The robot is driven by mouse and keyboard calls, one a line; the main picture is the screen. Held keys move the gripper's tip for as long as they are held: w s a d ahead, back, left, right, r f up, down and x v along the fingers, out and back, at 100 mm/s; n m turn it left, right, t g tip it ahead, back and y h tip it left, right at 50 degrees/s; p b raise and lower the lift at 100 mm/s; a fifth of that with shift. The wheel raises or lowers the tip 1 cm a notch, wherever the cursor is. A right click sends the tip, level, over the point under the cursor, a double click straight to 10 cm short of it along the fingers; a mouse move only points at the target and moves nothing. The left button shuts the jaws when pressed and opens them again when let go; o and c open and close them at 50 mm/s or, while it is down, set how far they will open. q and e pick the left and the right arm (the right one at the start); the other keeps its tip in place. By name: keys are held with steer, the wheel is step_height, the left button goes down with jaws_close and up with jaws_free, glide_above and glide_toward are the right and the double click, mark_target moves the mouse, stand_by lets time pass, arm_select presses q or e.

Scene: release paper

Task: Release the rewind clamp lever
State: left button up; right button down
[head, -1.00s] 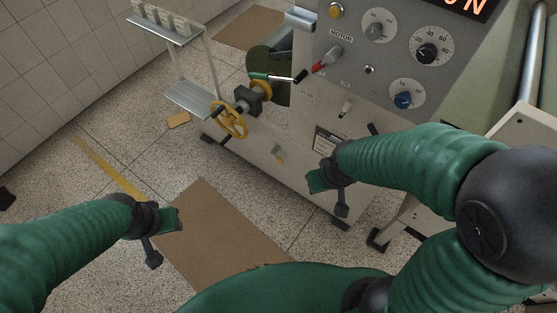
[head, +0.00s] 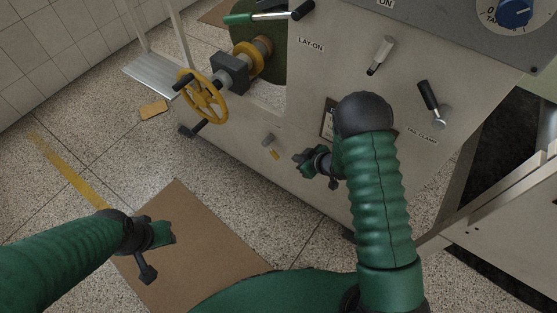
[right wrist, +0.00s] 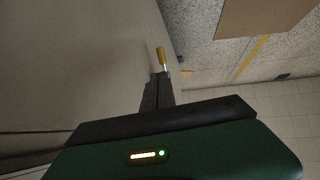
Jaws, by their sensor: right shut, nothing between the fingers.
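A black-handled lever (head: 428,96) sticks out from a round metal base on the machine's front panel (head: 290,110), at right in the head view. A small label (head: 422,137) below it seems to end in "CLAMP". A small yellow-tipped lever (head: 271,148) is lower on the panel. It also shows in the right wrist view (right wrist: 161,58), just beyond my fingertips. My right gripper (head: 303,160) is shut and empty, in front of the lower panel, to the right of the yellow-tipped lever and apart from it. My left gripper (head: 162,248) hangs over the floor; its jaw opening is unclear.
A yellow handwheel (head: 204,97) and a green-handled lever (head: 252,17) are at upper left. A brown mat (head: 190,270) lies on the floor. A pale frame (head: 505,235) stands at right.

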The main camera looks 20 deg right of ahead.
steer(key=b, duration=0.6)
glide_toward(276, 156)
steer(key=x, duration=0.6)
steer(key=shift+w+f, duration=0.15)
steer(key=shift+f, duration=0.05)
steer(key=shift+w+f, duration=0.1)
steer(key=shift+w, duration=0.2)
steer(key=shift+b, duration=0.3)
